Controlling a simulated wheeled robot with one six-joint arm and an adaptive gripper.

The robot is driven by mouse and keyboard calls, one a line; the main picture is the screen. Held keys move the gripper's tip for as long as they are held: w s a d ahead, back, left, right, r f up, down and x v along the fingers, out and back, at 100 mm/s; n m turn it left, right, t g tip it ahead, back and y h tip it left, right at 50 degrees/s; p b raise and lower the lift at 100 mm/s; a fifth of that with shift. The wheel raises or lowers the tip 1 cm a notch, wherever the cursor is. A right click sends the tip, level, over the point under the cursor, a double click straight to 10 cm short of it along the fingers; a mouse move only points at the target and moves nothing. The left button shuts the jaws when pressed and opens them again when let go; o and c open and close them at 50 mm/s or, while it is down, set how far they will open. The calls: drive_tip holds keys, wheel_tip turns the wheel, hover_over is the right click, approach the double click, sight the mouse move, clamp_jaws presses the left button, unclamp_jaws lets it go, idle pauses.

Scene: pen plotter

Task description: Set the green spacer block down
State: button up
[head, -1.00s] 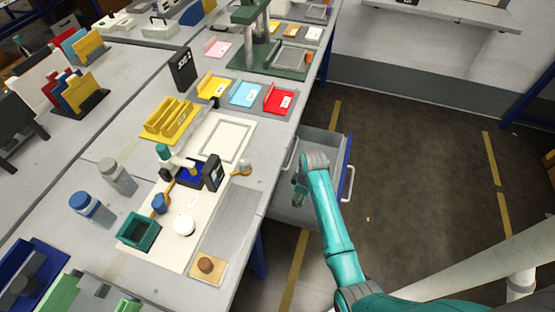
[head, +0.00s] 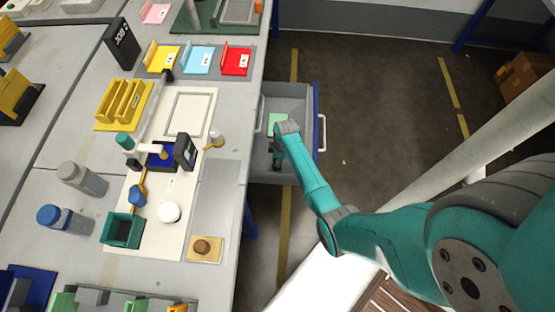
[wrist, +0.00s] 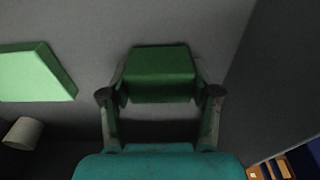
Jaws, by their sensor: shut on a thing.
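The green spacer block (wrist: 162,72) sits between the two fingers of my gripper (wrist: 161,90) in the wrist view. The fingers are shut on its sides. In the head view my gripper (head: 277,161) points down inside the open grey drawer (head: 292,92) at the table's right side. The block is hidden by my arm there. The wrist view shows grey drawer surface beyond the block; I cannot tell whether the block touches it.
A light green flat piece (wrist: 38,74) lies in the drawer left of the block; it also shows in the head view (head: 276,121). A pale cylinder (wrist: 22,133) is at the wrist view's lower left. The drawer's front (head: 316,110) and side walls surround my gripper.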

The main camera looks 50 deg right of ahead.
drive_tip(key=shift+f, duration=0.4)
drive_tip(key=o, duration=1.2)
drive_tip(key=shift+f, duration=0.1)
drive_tip(key=r, duration=0.8)
drive_tip(key=s+d+r, duration=0.1)
drive_tip(key=r, duration=0.3)
drive_tip(key=shift+s+r, duration=0.1)
